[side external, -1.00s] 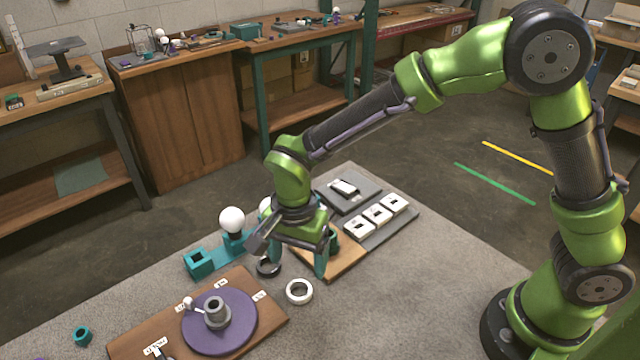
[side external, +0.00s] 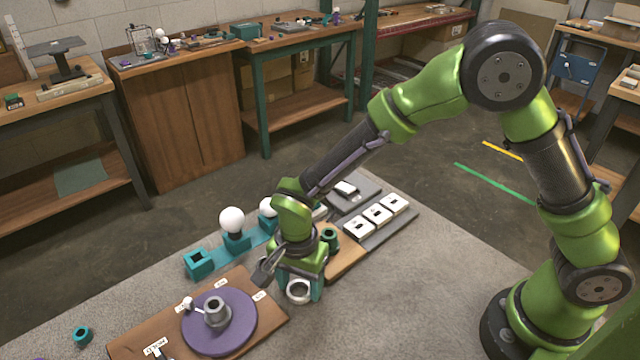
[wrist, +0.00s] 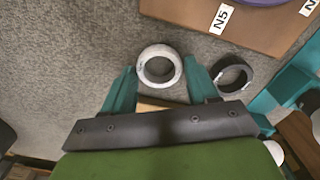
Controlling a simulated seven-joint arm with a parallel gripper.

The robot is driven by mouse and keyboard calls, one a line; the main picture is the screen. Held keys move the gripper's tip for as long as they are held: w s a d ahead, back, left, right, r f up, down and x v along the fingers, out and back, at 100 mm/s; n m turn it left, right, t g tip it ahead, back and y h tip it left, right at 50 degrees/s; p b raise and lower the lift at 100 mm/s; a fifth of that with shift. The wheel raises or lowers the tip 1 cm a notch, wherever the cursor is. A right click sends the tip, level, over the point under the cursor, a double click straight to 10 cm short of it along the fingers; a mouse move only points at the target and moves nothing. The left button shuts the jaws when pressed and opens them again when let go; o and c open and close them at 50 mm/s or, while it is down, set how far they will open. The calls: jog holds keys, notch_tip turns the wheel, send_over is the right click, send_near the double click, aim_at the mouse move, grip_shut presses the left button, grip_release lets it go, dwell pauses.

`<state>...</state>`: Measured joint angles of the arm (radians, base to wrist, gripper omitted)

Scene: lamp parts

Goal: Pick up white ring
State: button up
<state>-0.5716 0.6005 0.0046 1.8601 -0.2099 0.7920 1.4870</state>
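The white ring (side external: 299,291) lies flat on the grey mat, in front of my gripper (side external: 298,288) in the side view. In the wrist view, the white ring (wrist: 145,68) shows whole, with the tips of my teal fingers (wrist: 159,68) on its left and right. The fingers are open and wider apart than the ring, and nothing is held. I cannot tell whether either finger touches the ring or exactly how high the tips are above the mat.
A black ring (wrist: 221,82) lies just right of the right finger in the wrist view. A wooden board (side external: 140,328) with a purple disc (side external: 235,335) is left of the gripper. Teal holders with white bulbs (side external: 232,219) stand behind it.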

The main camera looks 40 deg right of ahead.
jog(key=c, duration=0.7)
jog(key=shift+o, duration=0.2)
